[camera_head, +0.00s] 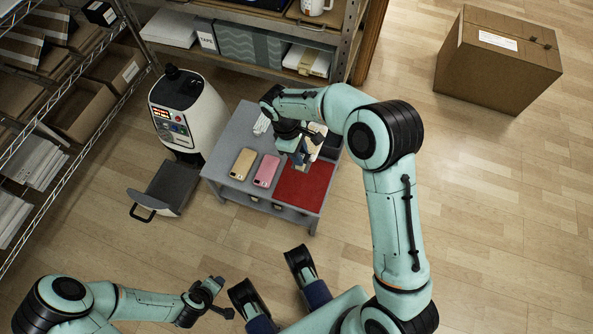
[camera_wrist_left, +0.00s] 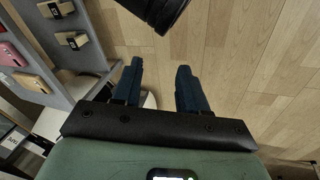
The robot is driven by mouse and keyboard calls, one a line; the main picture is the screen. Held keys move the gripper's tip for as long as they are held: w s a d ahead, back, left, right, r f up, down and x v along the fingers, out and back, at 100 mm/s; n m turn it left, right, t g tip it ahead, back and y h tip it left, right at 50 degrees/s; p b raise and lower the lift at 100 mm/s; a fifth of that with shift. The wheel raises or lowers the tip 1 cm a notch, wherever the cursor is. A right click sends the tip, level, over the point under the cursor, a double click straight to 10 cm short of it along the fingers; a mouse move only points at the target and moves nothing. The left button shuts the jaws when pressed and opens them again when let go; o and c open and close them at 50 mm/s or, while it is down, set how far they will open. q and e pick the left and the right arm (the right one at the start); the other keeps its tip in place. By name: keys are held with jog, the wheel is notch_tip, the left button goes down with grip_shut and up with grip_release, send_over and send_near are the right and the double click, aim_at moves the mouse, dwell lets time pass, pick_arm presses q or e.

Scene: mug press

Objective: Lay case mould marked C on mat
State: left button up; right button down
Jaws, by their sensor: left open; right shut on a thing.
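The red mat (camera_head: 303,188) lies on the right part of the grey table (camera_head: 238,136). My right gripper (camera_head: 300,160) is shut on a small pale thing (camera_head: 303,167) at the mat's far edge. The arm hides most of it, and I cannot read a mark or tell whether it touches the mat. A tan phone case (camera_head: 243,163) and a pink one (camera_head: 266,170) lie left of the mat. My left gripper (camera_head: 217,291) is open and empty, away from the table; its fingers show in the left wrist view (camera_wrist_left: 160,88).
Tan blocks with dark labels (camera_wrist_left: 72,40) sit under the tabletop in the left wrist view. A white machine (camera_head: 188,110) with a dark tray (camera_head: 167,187) stands left of the table. Shelves stand behind and left. A cardboard box (camera_head: 497,60) stands far right; floor between is clear.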

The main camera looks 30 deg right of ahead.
jog(key=shift+w+f, duration=0.1)
jog(key=shift+f, duration=0.4)
jog(key=x, duration=0.1)
jog(key=b+x, duration=0.1)
jog(key=x, duration=0.1)
jog(key=shift+w+a+f, duration=0.15)
jog(key=shift+w+f, duration=0.05)
jog(key=shift+f, duration=0.15)
pick_arm(q)
jog(key=s+a+f+g+b, duration=0.2)
jog(key=s+f+g+b, duration=0.1)
jog(key=s+f, duration=0.5)
jog(key=shift+f+n+b, duration=0.2)
jog(key=shift+n+b, duration=0.2)
jog(key=shift+b, duration=0.35)
pick_arm(e)
jog(key=shift+f, duration=7.85)
jog(key=shift+f, duration=0.15)
jog(key=c, duration=0.8)
grip_release()
jog(key=shift+c, duration=0.2)
pick_arm(q)
jog(key=shift+s+f, duration=0.1)
